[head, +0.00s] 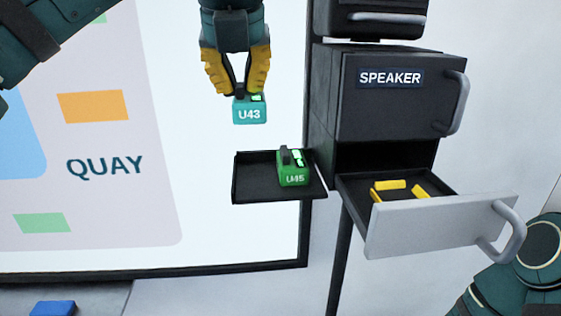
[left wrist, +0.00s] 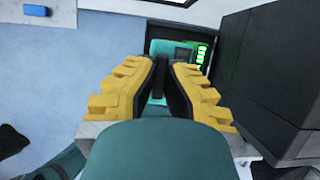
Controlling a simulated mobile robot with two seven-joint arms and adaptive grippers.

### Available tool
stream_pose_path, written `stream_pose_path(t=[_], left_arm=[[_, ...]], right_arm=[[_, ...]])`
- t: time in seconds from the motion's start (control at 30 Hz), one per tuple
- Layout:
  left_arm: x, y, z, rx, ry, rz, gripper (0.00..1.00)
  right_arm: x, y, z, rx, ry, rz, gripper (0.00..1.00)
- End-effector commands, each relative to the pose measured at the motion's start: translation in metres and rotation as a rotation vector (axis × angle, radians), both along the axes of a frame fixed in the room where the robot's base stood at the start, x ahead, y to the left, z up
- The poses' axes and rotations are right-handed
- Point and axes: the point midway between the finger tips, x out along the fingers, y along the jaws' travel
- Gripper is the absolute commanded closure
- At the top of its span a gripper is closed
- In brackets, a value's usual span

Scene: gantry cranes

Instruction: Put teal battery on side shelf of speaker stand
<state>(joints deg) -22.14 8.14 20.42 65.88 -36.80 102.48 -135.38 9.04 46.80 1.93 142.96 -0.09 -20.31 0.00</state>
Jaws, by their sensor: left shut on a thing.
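My left gripper (head: 243,88) is shut on the teal battery (head: 250,112), marked U43, and holds it upright in the air. A green battery (head: 293,176), marked U45, stands on the right part of that shelf. In the left wrist view the teal battery (left wrist: 168,52) shows between the yellow fingers, with the shelf and the green battery's lights partly hidden behind it. My right gripper is not in view.
The stand's lower drawer (head: 430,228) is pulled open and holds several yellow pieces (head: 390,185). The upper drawer, labelled SPEAKER, is shut. A large board (head: 105,165) with QUAY on it is behind the shelf. The shelf's left part is bare.

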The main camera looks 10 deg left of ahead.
Motion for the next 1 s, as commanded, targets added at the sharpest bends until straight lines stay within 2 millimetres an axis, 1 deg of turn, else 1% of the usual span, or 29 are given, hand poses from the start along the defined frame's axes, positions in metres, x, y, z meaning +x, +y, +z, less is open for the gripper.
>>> stream_pose_path(t=[0.07,0.3,0.53,0.7,0.8,1.0], left_arm=[[0.000,0.000,-0.005,0.001,0.000,0.000,1.00],[0.000,0.000,-0.047,0.002,0.002,0.002,1.00],[0.000,0.001,-0.067,0.002,0.002,0.003,1.00],[0.000,0.001,-0.092,0.000,0.001,0.004,1.00],[0.000,0.000,-0.100,0.000,0.000,0.002,1.00],[0.000,0.000,-0.101,-0.001,0.000,0.002,1.00]], right_arm=[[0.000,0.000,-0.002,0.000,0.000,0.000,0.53],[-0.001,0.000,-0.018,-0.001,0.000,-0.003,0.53],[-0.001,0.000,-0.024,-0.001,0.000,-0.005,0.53],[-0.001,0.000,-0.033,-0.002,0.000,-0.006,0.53],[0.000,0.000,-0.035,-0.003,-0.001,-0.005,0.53],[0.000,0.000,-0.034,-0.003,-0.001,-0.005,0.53]])
